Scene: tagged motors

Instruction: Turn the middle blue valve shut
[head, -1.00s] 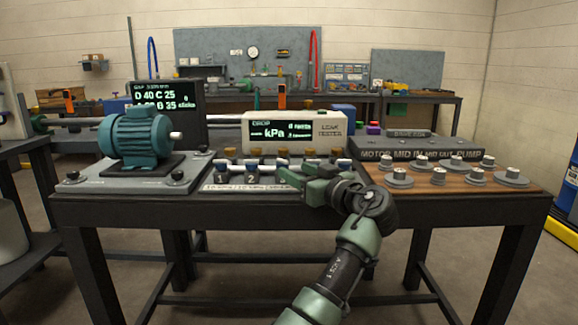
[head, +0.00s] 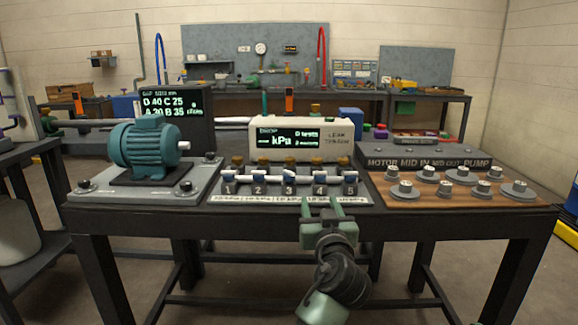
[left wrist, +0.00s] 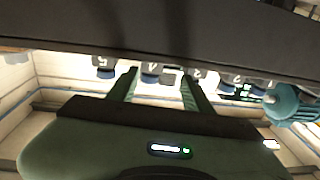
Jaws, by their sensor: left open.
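My left gripper (head: 322,203) is open and empty at the bench's front edge, pointing at the row. It is to the right of valve 3, in front of valve 4 (head: 320,177), and apart from both. In the left wrist view the open fingers (left wrist: 155,85) show below the upside-down row, with valve 4 (left wrist: 150,70) between them; valve 3 is unclear there. My right gripper is not in view.
Valve 5 (head: 350,178) is to the right, valves 2 (head: 259,178) and 1 (head: 228,178) to the left. The kPa tester (head: 300,138) stands behind the row. A teal motor (head: 148,147) is left, and a wooden board (head: 465,190) with metal parts is right.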

